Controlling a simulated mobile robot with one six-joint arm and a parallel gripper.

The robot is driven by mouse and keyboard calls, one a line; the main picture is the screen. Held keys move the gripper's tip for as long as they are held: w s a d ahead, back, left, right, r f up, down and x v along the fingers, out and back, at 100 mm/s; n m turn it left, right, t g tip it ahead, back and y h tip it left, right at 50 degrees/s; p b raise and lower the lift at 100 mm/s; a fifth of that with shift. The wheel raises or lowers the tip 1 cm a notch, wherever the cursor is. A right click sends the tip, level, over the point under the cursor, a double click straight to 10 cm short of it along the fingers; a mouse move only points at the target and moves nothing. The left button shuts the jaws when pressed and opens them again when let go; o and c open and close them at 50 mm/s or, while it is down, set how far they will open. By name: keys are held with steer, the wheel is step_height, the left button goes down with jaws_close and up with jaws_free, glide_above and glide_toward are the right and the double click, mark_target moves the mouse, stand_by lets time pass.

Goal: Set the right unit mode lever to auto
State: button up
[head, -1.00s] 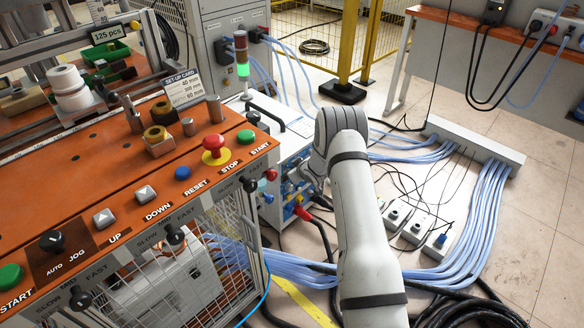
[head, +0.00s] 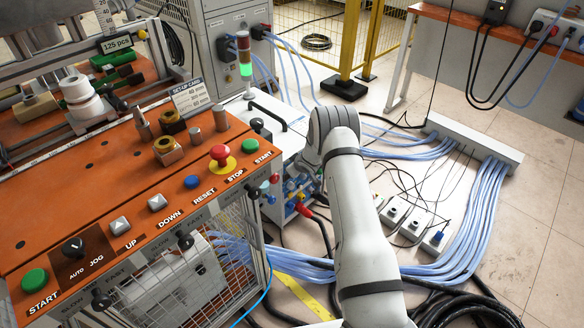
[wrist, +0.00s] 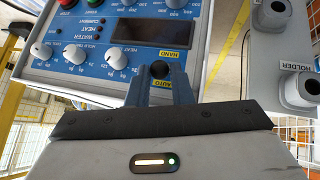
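A black lever knob (wrist: 160,69) stands at these labels, between the fingers of my gripper (wrist: 161,80). The two blue fingers are apart, one on each side of the knob; I cannot tell whether they touch it. The lever's exact setting is unclear because the knob hides its base. In the head view, my arm reaches to a white unit (head: 277,150) behind the orange console; the gripper is hidden there.
The orange console (head: 95,190) with buttons fills the left. A signal tower (head: 244,55) lit green stands by the white unit. Blue cables (head: 460,240) and a junction strip (head: 475,145) lie on the floor at right.

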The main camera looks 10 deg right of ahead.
steer(key=o, duration=0.4)
steer(key=shift+s+f, duration=0.1)
steer(key=shift+o, duration=0.2)
steer(key=v, duration=0.7)
steer(key=shift+s+r+p, duration=0.25)
steer(key=shift+r+p, duration=0.05)
steer(key=shift+d, duration=0.1)
